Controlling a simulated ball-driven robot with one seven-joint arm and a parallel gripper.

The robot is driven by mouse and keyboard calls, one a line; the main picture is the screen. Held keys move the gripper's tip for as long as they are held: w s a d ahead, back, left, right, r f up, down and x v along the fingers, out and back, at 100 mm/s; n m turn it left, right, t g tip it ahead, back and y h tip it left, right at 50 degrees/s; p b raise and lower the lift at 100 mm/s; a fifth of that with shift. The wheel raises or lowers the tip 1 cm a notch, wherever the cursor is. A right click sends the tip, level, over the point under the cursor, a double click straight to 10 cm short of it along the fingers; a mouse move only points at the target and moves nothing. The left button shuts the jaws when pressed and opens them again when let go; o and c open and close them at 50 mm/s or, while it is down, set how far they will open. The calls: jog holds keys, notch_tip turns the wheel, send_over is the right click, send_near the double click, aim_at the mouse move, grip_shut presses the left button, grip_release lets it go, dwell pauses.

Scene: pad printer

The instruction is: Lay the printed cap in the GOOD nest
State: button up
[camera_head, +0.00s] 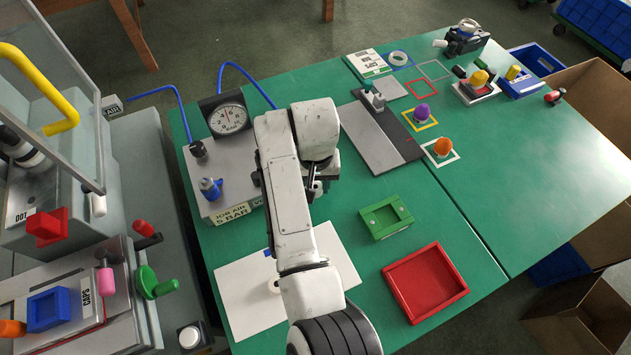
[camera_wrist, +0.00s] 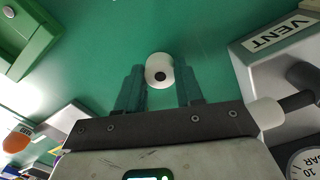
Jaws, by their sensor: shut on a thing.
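My gripper (camera_wrist: 159,84) is shut on the cap (camera_wrist: 158,66), a small white round piece with a black dot on the face towards the wrist camera. Both dark green fingers stand at its sides, with green table behind it. The green nest (camera_head: 372,232), a square block with a recess, stands on the table right of my arm. It also shows in the upper left of the wrist view (camera_wrist: 36,47), apart from the cap. Any label on it is unreadable.
A red tray (camera_head: 463,290) lies in front of the nest. The grey air box with its gauge (camera_head: 228,119) stands left of my arm, its VENT label (camera_wrist: 277,35) close to the gripper's right. A white sheet (camera_head: 240,312) lies near the front. Table right of the nest is clear.

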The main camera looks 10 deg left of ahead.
jog(key=shift+f, duration=0.1)
jog(key=o, duration=1.1)
